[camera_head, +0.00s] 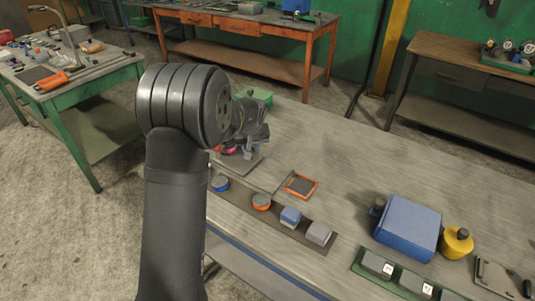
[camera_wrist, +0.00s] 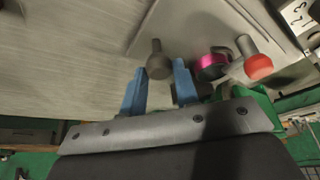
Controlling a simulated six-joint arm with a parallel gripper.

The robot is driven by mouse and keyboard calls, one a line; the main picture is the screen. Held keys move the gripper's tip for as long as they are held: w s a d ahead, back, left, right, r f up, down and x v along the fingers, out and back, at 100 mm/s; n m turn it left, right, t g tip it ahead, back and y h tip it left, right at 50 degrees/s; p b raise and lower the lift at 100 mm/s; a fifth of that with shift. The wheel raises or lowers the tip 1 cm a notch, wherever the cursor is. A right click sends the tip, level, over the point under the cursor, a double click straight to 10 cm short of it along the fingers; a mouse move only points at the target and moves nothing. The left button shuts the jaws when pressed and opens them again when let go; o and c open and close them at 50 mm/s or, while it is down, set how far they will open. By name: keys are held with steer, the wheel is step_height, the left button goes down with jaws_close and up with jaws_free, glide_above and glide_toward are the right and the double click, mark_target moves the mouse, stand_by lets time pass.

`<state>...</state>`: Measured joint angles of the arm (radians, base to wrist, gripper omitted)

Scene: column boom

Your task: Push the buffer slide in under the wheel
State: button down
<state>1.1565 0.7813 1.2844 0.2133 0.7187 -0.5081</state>
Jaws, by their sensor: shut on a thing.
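My gripper (camera_wrist: 159,70) shows two blue fingers in the wrist view. They are closed on a grey round-ended knob (camera_wrist: 158,64), which stands on a pale flat plate (camera_wrist: 192,22). I cannot tell for sure whether this knob belongs to the buffer slide. To its right is a dark round part with a pink rim (camera_wrist: 211,65), probably the wheel, apart from the fingers. Beside it is a grey post with a red end (camera_wrist: 258,67). In the head view my arm hides much of this spot; the plate (camera_head: 243,165) shows below the gripper. The gap between slide and wheel cannot be judged.
On the bench (camera_head: 330,140), a dark strip with several round and square pieces (camera_head: 289,217) lies in front, near an orange-rimmed tray (camera_head: 300,186). A blue box (camera_head: 408,226) and a yellow pot (camera_head: 457,243) stand right. The bench's middle back is clear.

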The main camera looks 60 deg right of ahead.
mark_target(240, 155)
steer(key=w, duration=0.5)
steer(key=shift+w, duration=0.2)
steer(key=c, duration=1.1)
jaws_free()
steer(key=shift+w, duration=0.1)
steer(key=shift+s+a+r, duration=0.15)
steer(key=shift+s+r, duration=0.1)
steer(key=shift+r, duration=0.25)
steer(key=v, duration=1.6)
steer(key=shift+r, duration=0.15)
